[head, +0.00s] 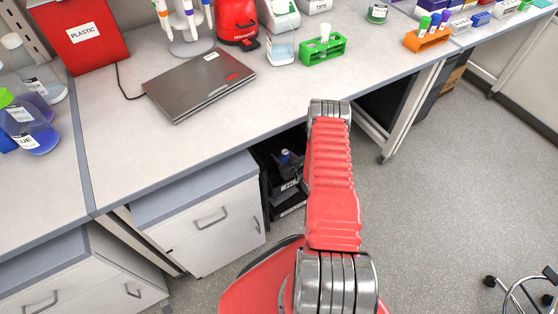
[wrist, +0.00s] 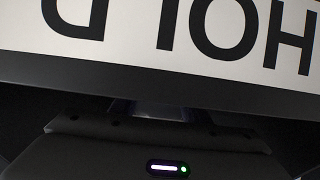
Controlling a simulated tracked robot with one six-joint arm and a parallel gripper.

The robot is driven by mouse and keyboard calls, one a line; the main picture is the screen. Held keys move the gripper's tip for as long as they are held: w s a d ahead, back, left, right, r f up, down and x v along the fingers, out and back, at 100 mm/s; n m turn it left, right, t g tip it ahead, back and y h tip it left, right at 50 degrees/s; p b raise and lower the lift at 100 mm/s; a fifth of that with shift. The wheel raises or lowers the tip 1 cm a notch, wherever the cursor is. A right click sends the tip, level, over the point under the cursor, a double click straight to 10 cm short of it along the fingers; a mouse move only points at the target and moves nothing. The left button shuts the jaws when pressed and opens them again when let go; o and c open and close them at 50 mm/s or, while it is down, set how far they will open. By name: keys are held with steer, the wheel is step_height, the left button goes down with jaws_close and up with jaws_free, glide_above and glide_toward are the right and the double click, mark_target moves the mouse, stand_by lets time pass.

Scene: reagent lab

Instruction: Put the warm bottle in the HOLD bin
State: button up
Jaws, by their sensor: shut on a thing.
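The HOLD bin (wrist: 90,72) fills the upper wrist view. Its white label reads HOLD upside down above a dark rim. Below the rim is the dark housing of my gripper (wrist: 155,110), with a small white light bar and a green dot. The front of my gripper passes behind the bin's rim, so its fingers and what they hold are hidden. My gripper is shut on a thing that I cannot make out. In the head view my red arm covers the gripper. I cannot pick out the warm bottle in either view.
Black bins (head: 272,172) with small labels sit under the bench beside the drawer unit (head: 205,215); a small blue-topped item (head: 285,155) shows there. A laptop (head: 200,82), green rack (head: 323,50) and red PLASTIC bin (head: 85,35) stand on the bench.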

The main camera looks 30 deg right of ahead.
steer(key=shift+f, duration=1.25)
steer(key=shift+f, duration=0.15)
steer(key=o, duration=1.1)
steer(key=v, duration=1.2)
steer(key=shift+d, duration=0.1)
